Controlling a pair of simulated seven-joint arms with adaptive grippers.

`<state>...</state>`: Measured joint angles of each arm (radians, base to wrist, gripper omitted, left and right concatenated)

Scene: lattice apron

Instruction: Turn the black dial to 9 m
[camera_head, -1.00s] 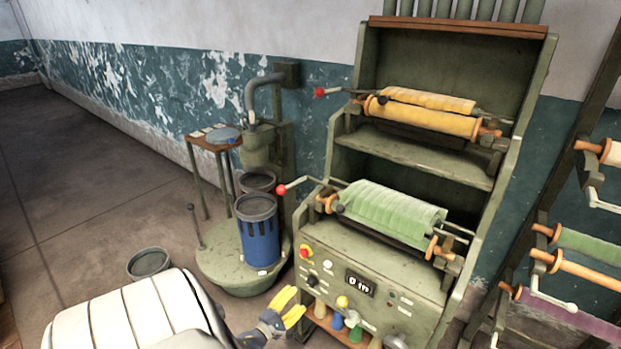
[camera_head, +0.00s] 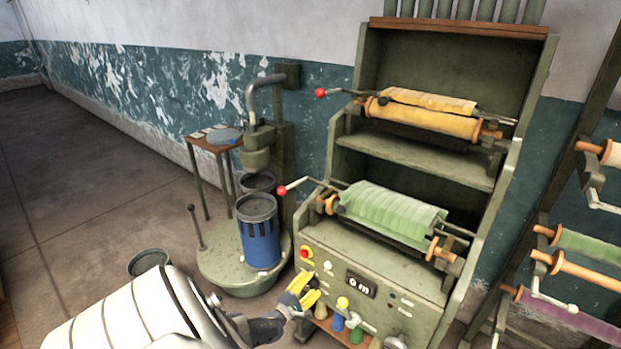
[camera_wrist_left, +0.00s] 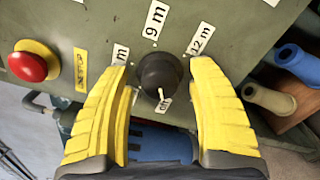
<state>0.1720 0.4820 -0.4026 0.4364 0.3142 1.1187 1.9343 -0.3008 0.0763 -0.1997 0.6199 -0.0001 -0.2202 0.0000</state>
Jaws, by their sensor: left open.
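The black dial (camera_wrist_left: 160,74) sits on the green machine's front panel in the left wrist view. Its white pointer mark faces the lower label, which seems to read "off". A "9 m" label (camera_wrist_left: 154,20) is above the dial, and a "12 m" label (camera_wrist_left: 200,38) is at its upper right. Another "m" label at upper left is partly covered by a finger. My left gripper (camera_head: 309,289) is open, its yellow fingers (camera_wrist_left: 162,78) on both sides of the dial with visible gaps. In the head view the gripper covers the dial. My right gripper is out of view.
A red button (camera_wrist_left: 27,67) on a yellow base is left of the dial. Coloured bobbins (camera_head: 338,322) stand below. A blue can (camera_head: 258,235) stands left of the machine (camera_head: 420,293).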

